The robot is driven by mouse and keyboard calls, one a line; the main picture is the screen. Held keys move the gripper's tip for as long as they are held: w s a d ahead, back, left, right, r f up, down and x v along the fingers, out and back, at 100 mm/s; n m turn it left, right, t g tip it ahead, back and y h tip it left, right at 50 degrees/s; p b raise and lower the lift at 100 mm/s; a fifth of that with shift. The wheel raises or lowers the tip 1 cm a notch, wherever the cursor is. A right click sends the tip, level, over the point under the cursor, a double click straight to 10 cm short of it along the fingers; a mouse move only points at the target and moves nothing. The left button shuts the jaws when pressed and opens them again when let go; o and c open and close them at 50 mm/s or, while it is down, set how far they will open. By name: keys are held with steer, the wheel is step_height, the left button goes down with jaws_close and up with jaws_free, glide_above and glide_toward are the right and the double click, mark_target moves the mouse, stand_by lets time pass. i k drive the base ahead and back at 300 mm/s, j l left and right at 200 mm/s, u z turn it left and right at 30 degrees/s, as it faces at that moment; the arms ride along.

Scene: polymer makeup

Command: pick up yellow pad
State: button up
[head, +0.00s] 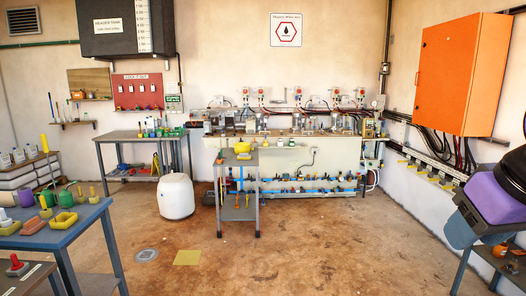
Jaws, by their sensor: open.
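A flat yellow square, which looks like the yellow pad (187,257), lies on the brown concrete floor in the lower left-middle of the head view. It lies flat with nothing on top of it and is fully visible. It is to the right of the blue table and in front of the white drum. My gripper is not in view, so its place relative to the pad cannot be seen.
A blue table (55,236) with yellow and green items stands at left. A round floor plate (145,255) lies left of the pad. A white drum (176,196) and a grey cart (238,212) stand behind. Middle floor is clear.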

mark_target(242, 156)
steer(key=i+j+u, duration=0.25)
steer(key=i, duration=0.7)
steer(key=i+u, duration=0.25)
steer(key=i, duration=2.6)
steer(key=i+z, duration=0.1)
steer(key=i, duration=0.55)
steer(key=i+j+z, duration=0.1)
steer(key=i, duration=0.5)
steer(key=i+j+z, duration=0.1)
steer(key=i, duration=0.5)
steer(key=i+j+z, duration=0.15)
steer(key=i, duration=0.15)
steer(key=i+j+z, duration=0.15)
steer(key=i, duration=0.2)
